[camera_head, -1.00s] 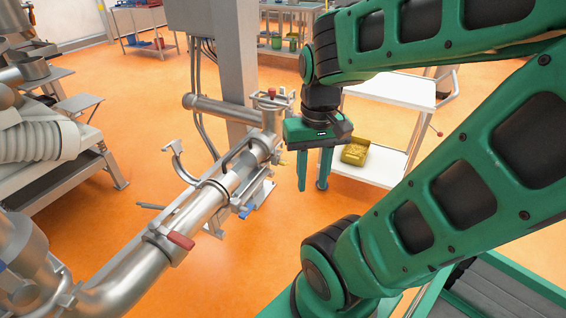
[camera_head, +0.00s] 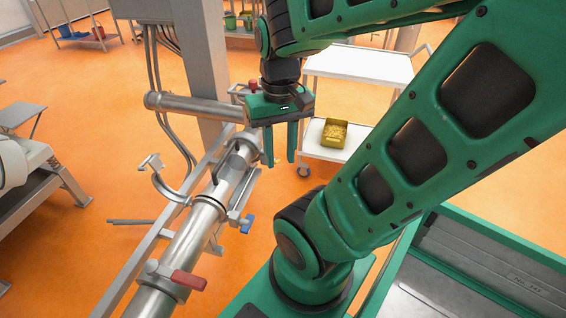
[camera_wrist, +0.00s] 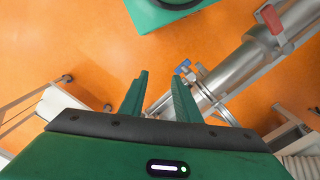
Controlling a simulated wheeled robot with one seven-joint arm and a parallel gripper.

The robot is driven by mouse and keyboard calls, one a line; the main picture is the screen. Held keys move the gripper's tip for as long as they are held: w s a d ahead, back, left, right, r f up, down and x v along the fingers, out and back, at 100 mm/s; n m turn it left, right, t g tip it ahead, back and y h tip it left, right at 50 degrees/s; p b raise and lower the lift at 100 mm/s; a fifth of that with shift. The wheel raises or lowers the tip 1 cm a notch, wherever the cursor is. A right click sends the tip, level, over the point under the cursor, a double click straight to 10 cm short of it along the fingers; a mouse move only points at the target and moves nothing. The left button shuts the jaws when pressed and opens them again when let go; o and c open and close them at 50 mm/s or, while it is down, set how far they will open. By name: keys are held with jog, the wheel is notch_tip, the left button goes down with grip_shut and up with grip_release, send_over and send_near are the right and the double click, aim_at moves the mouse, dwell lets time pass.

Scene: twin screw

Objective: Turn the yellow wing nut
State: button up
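A tiny yellow part, which looks like the yellow wing nut (camera_head: 277,160), shows between my fingers in the head view, beside the far end of the steel pipe (camera_head: 199,222). It is too small to make out its shape or angle. My gripper (camera_head: 280,162) is open and empty, with its two green fingers pointing down at the right of the pipe's far end. I cannot tell its depth from the nut. In the wrist view my open fingers (camera_wrist: 160,78) show with nothing between them, and I cannot make out the yellow nut there.
A blue wing handle (camera_head: 247,223) and a red handle (camera_head: 189,280) sit nearer along the pipe. Another red knob (camera_head: 253,86) is behind my gripper. A white cart (camera_head: 360,65) with a yellow bin (camera_head: 334,133) stands to the right. A grey column (camera_head: 190,60) rises behind.

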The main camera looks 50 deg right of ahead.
jog(key=m+t+y, duration=0.7)
jog(key=m+t, duration=0.7)
jog(key=t, duration=0.3)
send_near(279, 162)
jog(key=x, duration=0.8)
jog(key=shift+w+a+r, duration=0.1)
jog(key=shift+w+a, duration=0.05)
jog(key=shift+a, duration=0.1)
grip_shut()
